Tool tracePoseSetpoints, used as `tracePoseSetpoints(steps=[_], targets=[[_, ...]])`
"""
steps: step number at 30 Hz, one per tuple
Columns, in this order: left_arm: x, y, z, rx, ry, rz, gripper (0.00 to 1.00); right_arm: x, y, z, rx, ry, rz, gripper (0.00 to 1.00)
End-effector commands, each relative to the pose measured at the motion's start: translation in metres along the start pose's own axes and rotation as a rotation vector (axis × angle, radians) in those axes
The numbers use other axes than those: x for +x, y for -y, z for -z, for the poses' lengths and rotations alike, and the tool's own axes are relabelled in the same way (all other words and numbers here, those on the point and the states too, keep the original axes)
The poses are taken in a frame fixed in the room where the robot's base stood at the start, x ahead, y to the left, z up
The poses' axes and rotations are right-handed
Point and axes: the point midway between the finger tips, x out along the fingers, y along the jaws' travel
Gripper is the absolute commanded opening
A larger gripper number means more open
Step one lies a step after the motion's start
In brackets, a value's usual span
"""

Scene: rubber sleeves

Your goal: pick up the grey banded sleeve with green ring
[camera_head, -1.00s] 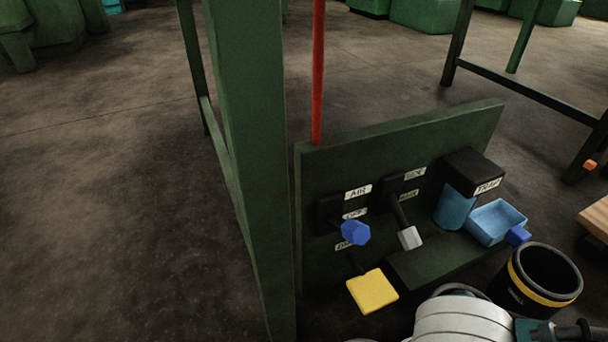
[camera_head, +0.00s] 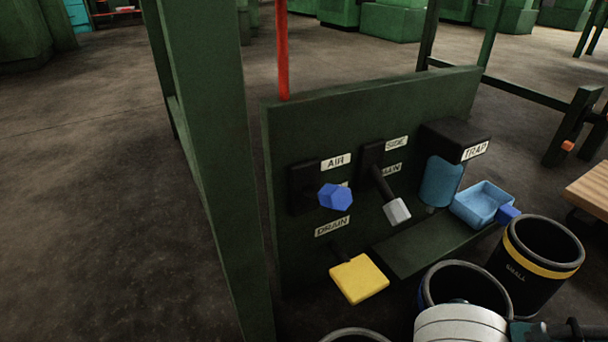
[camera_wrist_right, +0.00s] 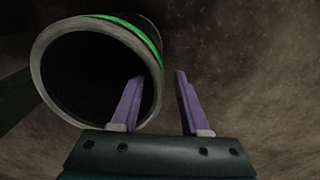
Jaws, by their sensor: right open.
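In the right wrist view, a wide hollow dark cylinder (camera_wrist_right: 92,70) with a grey rim and a green ring lies to the upper left, its open end facing the camera. It carries the green ring of the sleeve, but its make resembles the banded bins, so I cannot tell which it is. In the head view, no green-ringed sleeve shows. My left gripper is out of view.
A green panel (camera_head: 290,230) carries a blue knob (camera_head: 335,197), a grey-tipped lever (camera_head: 397,211), a yellow plate (camera_head: 359,279) and a blue tray (camera_head: 482,203). A yellow-banded black bin (camera_head: 508,277) stands at right beside a blue-banded one (camera_head: 430,278). Floor at left is clear.

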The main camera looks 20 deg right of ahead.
Motion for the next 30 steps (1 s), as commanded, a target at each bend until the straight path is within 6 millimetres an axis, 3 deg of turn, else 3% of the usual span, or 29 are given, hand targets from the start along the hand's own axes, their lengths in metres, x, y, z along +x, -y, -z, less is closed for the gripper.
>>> tracePoseSetpoints(steps=[5, 17, 30], targets=[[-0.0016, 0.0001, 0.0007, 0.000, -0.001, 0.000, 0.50, -0.0017, -0.0001, 0.0002, 0.000, 0.000, 0.000, 0.45], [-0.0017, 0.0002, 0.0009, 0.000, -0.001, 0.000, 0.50, -0.0016, -0.0001, 0.0002, 0.000, 0.000, 0.000, 0.00], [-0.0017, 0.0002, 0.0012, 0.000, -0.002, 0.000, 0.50, -0.0015, -0.0001, 0.0002, 0.000, 0.000, 0.000, 0.00]])
